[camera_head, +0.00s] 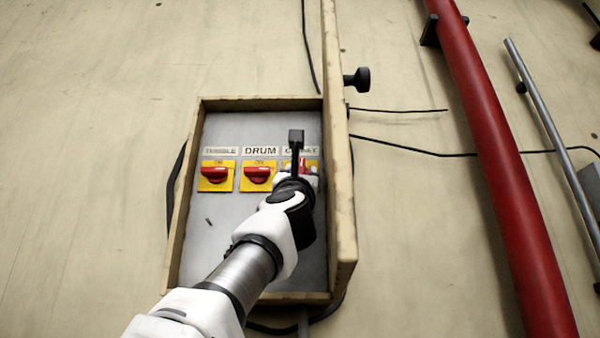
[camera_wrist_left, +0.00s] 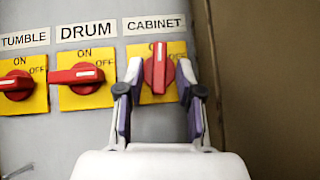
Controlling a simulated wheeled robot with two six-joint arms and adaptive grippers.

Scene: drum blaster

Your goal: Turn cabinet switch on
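The cabinet switch (camera_wrist_left: 158,72) is a red handle on a yellow plate under the CABINET label. Its handle stands upright, with its white mark at the top by the ON lettering. In the head view the switch (camera_head: 311,165) is mostly hidden by my left gripper (camera_head: 299,178). In the left wrist view my left gripper (camera_wrist_left: 160,90) has one finger on each side of the handle. The fingers are apart, with small gaps to the handle. My right gripper is in neither view.
The drum switch (camera_wrist_left: 76,76) and tumble switch (camera_wrist_left: 17,82) lie level to the left. The box's raised wooden frame (camera_head: 343,200) stands close on the right. A red pipe (camera_head: 500,165) runs down the wall farther right.

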